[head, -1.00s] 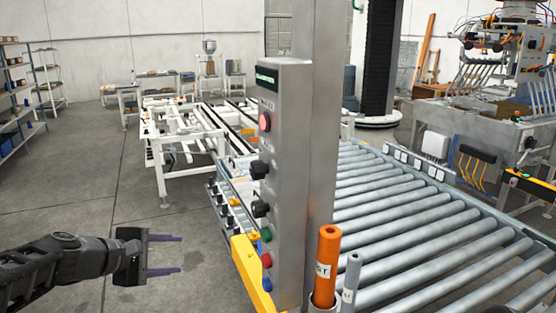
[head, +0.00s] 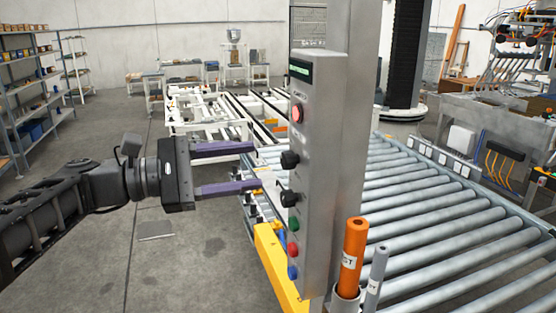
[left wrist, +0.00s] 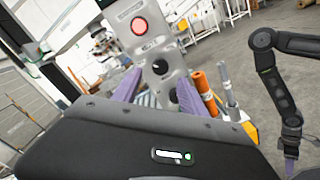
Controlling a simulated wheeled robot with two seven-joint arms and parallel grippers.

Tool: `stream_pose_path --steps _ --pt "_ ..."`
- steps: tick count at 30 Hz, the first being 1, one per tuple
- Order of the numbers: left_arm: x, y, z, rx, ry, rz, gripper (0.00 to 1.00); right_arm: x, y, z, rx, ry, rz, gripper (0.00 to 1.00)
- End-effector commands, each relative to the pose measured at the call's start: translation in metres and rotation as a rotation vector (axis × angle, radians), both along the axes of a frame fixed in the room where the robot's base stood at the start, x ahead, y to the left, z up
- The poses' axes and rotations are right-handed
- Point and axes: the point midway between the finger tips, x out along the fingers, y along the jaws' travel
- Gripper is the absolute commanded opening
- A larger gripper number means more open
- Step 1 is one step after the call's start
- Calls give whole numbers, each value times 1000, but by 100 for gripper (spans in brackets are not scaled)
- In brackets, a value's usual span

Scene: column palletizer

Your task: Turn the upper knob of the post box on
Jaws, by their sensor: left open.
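The post box (head: 312,170) is a tall grey metal box on a steel post, with a green display near its top. The black upper knob (head: 289,160) sits below a red button (head: 297,113), and the black lower knob (head: 288,198) is under it. My left gripper (head: 258,168) is open and empty, its purple fingers pointing at the box just left of the knobs, apart from them. In the left wrist view the upper knob (left wrist: 160,67) shows between the fingers. My right gripper (left wrist: 290,164) shows small at the right edge; its jaw state is unclear.
Green, red and blue buttons (head: 293,248) sit low on the box. An orange tube (head: 353,255) and a grey tube stand in front of the post. A roller conveyor (head: 430,220) lies to the right. The floor on the left is open.

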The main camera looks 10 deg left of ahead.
Motion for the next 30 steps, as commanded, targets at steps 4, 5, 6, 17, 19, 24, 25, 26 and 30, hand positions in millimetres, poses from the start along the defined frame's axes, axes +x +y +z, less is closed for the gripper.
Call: stream_pose_path --steps 4,5,6,17,19,24,25,26,30 --pt "11 -20 2 -1 2 -3 50 -1 0 7 -2 3 0 52" --pt "13 -24 2 -1 1 -3 50 -1 0 8 -2 3 0 52" --pt "16 -30 2 0 1 -2 50 -1 0 10 -3 3 -1 52" --pt "32 -56 0 0 0 0 50 -2 -1 14 -4 6 -2 52" --pt "32 -56 0 1 0 1 50 -2 -1 14 -4 6 -2 52" --pt "32 -55 0 1 0 1 46 -2 -1 14 -4 6 -2 52" --pt "32 -55 0 1 0 1 44 -2 -1 14 -4 6 -2 52" --pt "32 -55 0 1 0 1 42 -2 -1 14 -4 6 -2 52" --pt "32 -55 0 1 0 1 30 -2 -1 14 -4 7 -2 52"
